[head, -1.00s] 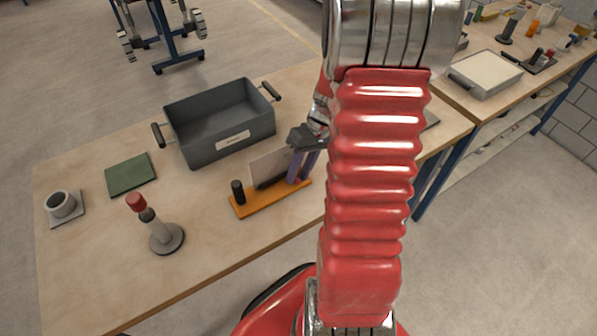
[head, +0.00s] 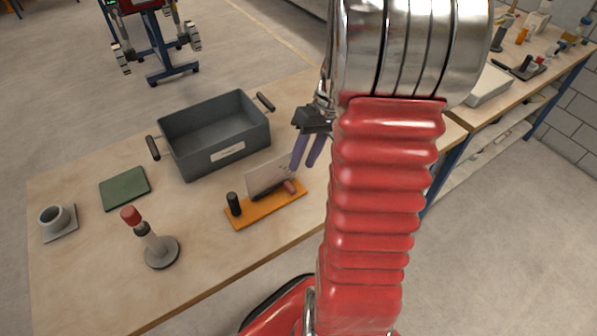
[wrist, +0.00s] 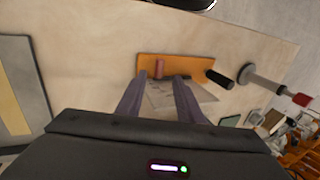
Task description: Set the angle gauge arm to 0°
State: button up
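The angle gauge has an orange base (head: 262,208), an upright pale plate (head: 266,174) with faint markings, and a black knob (head: 233,203) at its left end. A pinkish-red grip (head: 290,187) sits low at the plate's right end, joined to a dark arm that looks nearly flat along the base. The exact angle cannot be read.
A grey bin (head: 216,137) stands behind the gauge. A red-topped post on a round base (head: 160,252), a green pad (head: 125,188) and a grey cup on a plate (head: 57,221) are to the left. The table's front is clear.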

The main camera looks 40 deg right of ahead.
jog(key=v, duration=0.5)
jog(key=shift+a, duration=0.1)
jog(key=shift+c, duration=1.3)
jog(key=shift+w+a+r, duration=0.15)
jog(key=shift+a+r, duration=0.15)
jog(key=shift+c, duration=0.7)
jog(key=a+r+h, duration=0.1)
jog(key=a+r, duration=0.1)
jog(key=a, duration=0.2)
jog(key=s+a+r+h, duration=0.1)
jog(key=a+r, duration=0.1)
jog(key=a, duration=0.3)
jog(key=a+r+t+h, duration=0.1)
jog(key=a+r, duration=0.1)
jog(key=a, duration=0.2)
jog(key=shift+s+a+r+n, duration=0.15)
jog(key=shift+s+r+n, duration=0.05)
jog(key=shift+n, duration=0.2)
grip_shut()
jog(key=s+a+r+t, duration=0.1)
jog(key=s+a+t, duration=0.1)
jog(key=a, duration=0.3)
jog(key=s+a+r+t+h, duration=0.1)
jog(key=s+a+t, duration=0.1)
jog(key=s+a, duration=0.2)
jog(key=shift+a+r+n, duration=0.3)
jog(key=shift+a+r, duration=0.1)
jog(key=shift+a, duration=0.4)
jog(key=shift+a, duration=0.1)
